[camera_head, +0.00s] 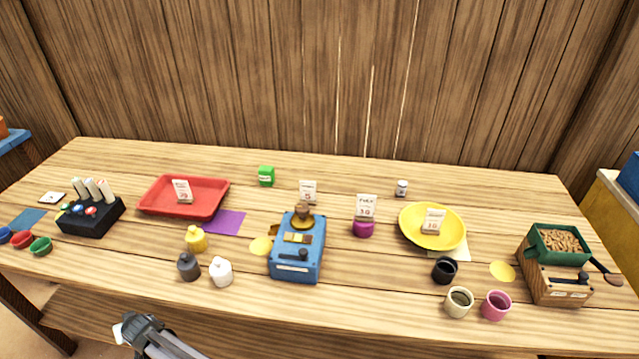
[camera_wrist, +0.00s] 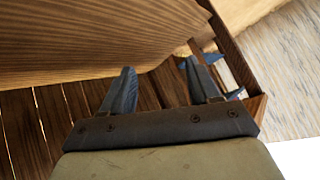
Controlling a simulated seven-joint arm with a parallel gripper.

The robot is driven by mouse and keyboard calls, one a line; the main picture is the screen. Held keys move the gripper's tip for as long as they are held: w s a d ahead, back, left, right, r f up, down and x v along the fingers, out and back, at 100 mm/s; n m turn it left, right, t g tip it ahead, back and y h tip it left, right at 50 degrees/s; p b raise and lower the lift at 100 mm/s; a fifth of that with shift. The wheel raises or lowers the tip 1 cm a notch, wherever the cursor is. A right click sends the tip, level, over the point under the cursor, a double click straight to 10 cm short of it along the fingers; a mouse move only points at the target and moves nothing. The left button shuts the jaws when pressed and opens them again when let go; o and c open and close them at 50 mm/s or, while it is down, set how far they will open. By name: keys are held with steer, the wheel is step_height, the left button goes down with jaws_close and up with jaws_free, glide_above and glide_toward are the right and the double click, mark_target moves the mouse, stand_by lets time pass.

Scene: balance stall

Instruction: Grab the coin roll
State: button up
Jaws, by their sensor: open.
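No single thing is clearly marked as the coin roll. The likeliest are several pale, upright cylinders (camera_head: 93,189) standing in a black holder (camera_head: 88,225) at the left of the table; small red and blue round pieces sit on its front. My gripper (camera_wrist: 163,85) is open, with nothing between its two fingers in the wrist view. In the head view my arm comes in at the bottom, in front of the table's near edge and well short of the holder. The wrist view shows the table's wood, and no cylinders.
A red tray (camera_head: 152,207), a blue box device (camera_head: 298,262), a yellow plate (camera_head: 413,236) and a green-topped wooden box (camera_head: 556,290) stand on the table (camera_head: 370,305). Small bottles (camera_head: 221,272) and cups (camera_head: 496,306) stand near the front. The front strip is mostly clear.

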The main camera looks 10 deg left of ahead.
steer(key=s+a+r+g+y, duration=0.1)
steer(key=s+a+r+y, duration=0.1)
steer(key=s+a+r, duration=0.95)
steer(key=s+a+r+g+y, duration=0.1)
steer(key=s+a+r+y, duration=0.1)
steer(key=s+a+r, duration=0.95)
steer(key=w+r, duration=0.7)
steer(key=r, duration=0.6)
steer(key=w+d+m+t+h, duration=0.15)
steer(key=w+d, duration=0.35)
steer(key=w, duration=0.6)
steer(key=w+d+m+h, duration=0.1)
steer(key=w+d+m, duration=0.3)
steer(key=w, duration=0.7)
steer(key=w+d+m+h, duration=0.2)
steer(key=w+d, duration=0.5)
steer(key=w, duration=0.3)
steer(key=w+d+f+m+h, duration=0.1)
steer(key=w+d+m+h, duration=0.35)
steer(key=w+d, duration=1.9)
steer(key=m+g+h, duration=0.2)
steer(key=m+g, duration=0.1)
steer(key=m, duration=1.1)
glide_toward(403, 183)
steer(key=f, duration=0.4)
steer(key=a+f, duration=0.1)
steer(key=f, duration=0.7)
steer(key=shift+w+a, duration=0.1)
steer(key=shift+a, duration=0.15)
jaws_close()
